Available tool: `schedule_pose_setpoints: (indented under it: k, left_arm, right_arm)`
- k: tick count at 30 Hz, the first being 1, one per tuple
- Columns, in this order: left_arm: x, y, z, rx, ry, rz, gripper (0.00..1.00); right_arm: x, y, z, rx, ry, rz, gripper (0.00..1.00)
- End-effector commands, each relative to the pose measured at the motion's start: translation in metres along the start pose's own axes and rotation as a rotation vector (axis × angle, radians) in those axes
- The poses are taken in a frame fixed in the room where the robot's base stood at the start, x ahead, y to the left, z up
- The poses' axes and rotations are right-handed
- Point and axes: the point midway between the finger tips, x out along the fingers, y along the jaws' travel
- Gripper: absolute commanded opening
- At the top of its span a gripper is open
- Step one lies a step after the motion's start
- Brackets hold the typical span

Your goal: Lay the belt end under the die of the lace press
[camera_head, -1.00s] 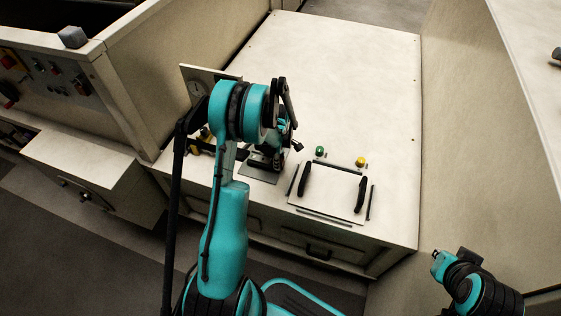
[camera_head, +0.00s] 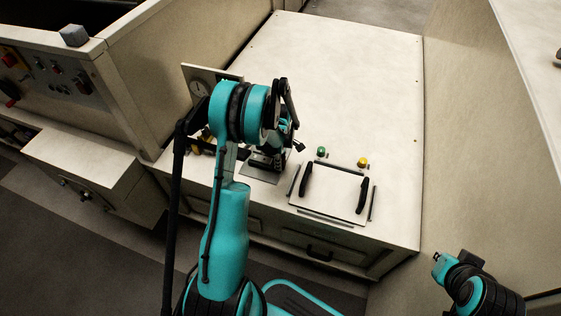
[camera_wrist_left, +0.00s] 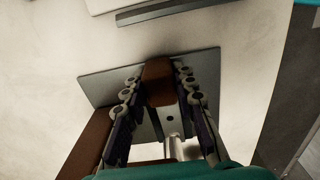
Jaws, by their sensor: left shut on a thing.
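My left gripper (camera_head: 268,158) is low over a small dark grey plate (camera_head: 258,176) on the cream bench top. In the left wrist view its two dark fingers (camera_wrist_left: 160,108) are shut about a brown belt end (camera_wrist_left: 158,78), over the grey plate (camera_wrist_left: 207,72). Another brown length (camera_wrist_left: 88,148) runs along the left finger. A pale metal part with a dark hole (camera_wrist_left: 170,116) and a silvery rod stand between the fingers. My wrist and arm hide most of the press in the head view, and I cannot tell the belt's place relative to the die.
A white panel with two black handles (camera_head: 306,180) lies right of the plate. A green button (camera_head: 321,152) and a yellow button (camera_head: 363,162) sit behind it. A gauge panel (camera_head: 200,88) stands behind my arm. The bench top (camera_head: 340,75) is clear at the back.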

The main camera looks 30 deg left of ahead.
Motion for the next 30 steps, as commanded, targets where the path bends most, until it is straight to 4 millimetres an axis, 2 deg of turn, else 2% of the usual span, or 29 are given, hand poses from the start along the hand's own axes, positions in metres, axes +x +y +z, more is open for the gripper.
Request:
schedule_pose_setpoints:
  k: [11, 12, 15, 25, 30]
  left_arm:
    - [0.003, 0.000, 0.000, 0.000, 0.000, 0.000, 0.00]
    - [0.004, 0.000, 0.000, 0.000, 0.000, 0.000, 0.29]
    - [0.003, 0.000, 0.000, 0.000, 0.000, 0.000, 0.51]
    - [0.001, 0.000, 0.000, 0.000, 0.000, 0.000, 0.51]
    - [-0.011, 0.000, 0.000, 0.000, 0.000, 0.000, 0.51]
  right_arm:
    - [0.003, 0.000, 0.002, 0.000, 0.000, 0.000, 0.00]
    - [0.003, 0.000, 0.002, 0.000, 0.000, 0.000, 0.00]
    - [0.002, 0.000, 0.002, 0.000, 0.000, 0.000, 0.00]
    - [0.002, 0.000, 0.001, 0.000, 0.000, 0.000, 0.00]
    - [-0.004, 0.000, -0.003, 0.000, 0.000, 0.000, 0.00]
